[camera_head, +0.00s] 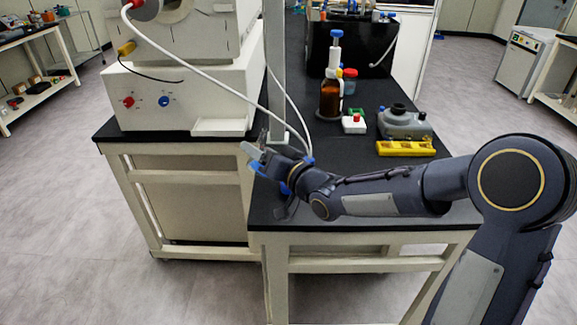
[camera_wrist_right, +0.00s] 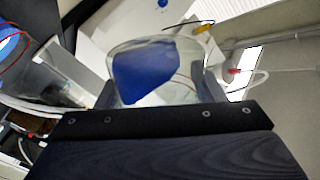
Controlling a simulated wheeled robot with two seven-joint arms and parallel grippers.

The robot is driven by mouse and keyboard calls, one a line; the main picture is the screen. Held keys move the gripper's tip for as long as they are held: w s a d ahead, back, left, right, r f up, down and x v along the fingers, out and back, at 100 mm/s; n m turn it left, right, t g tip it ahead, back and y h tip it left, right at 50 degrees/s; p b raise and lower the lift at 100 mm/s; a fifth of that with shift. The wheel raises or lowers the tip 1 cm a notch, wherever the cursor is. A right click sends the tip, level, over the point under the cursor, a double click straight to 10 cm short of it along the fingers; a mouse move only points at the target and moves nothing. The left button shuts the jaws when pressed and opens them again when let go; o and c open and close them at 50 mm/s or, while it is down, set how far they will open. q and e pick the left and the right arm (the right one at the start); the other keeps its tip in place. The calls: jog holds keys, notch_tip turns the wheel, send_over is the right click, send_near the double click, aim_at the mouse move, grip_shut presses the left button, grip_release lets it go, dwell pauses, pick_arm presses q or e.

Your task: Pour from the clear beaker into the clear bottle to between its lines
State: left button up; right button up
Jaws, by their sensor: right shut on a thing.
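In the head view my right gripper (camera_head: 264,160) is above the front left part of the black bench, beside a grey upright post. In the right wrist view it is shut on the clear beaker (camera_wrist_right: 185,88), between its two fingers. A dark blue patch, seemingly liquid, shows in the beaker, slanted against its walls. A clear vessel (camera_wrist_right: 58,85) stands left of the beaker in the wrist view, apart from it in the picture; it may be the clear bottle. Its lines and level cannot be read. My left gripper is not in view.
A white machine (camera_head: 185,90) with red and blue knobs stands at the left, its white hose crossing near my gripper. A brown bottle (camera_head: 331,98) with a dispenser top, a yellow rack (camera_head: 405,149) and a grey device (camera_head: 403,122) stand on the bench. The front bench edge is clear.

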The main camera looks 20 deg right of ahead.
jog(key=shift+n, duration=0.8)
jog(key=f+b, duration=0.1)
jog(key=b, duration=0.1)
jog(key=f+b, duration=0.2)
jog(key=a+f+b, duration=0.1)
jog(key=shift+s+f+b, duration=0.3)
jog(key=shift+f+b, duration=0.1)
jog(key=n+b, duration=0.1)
jog(key=b, duration=0.1)
jog(key=a+f+n+b, duration=0.1)
jog(key=b, duration=0.1)
jog(key=s+a+n+b, duration=0.1)
jog(key=n+b, duration=0.1)
jog(key=shift+f+b, duration=0.25)
jog(key=shift+b, duration=0.05)
jog(key=shift+s+a+n+b, duration=0.15)
jog(key=shift+a+n+b, duration=0.05)
jog(key=shift+n+b, duration=0.65)
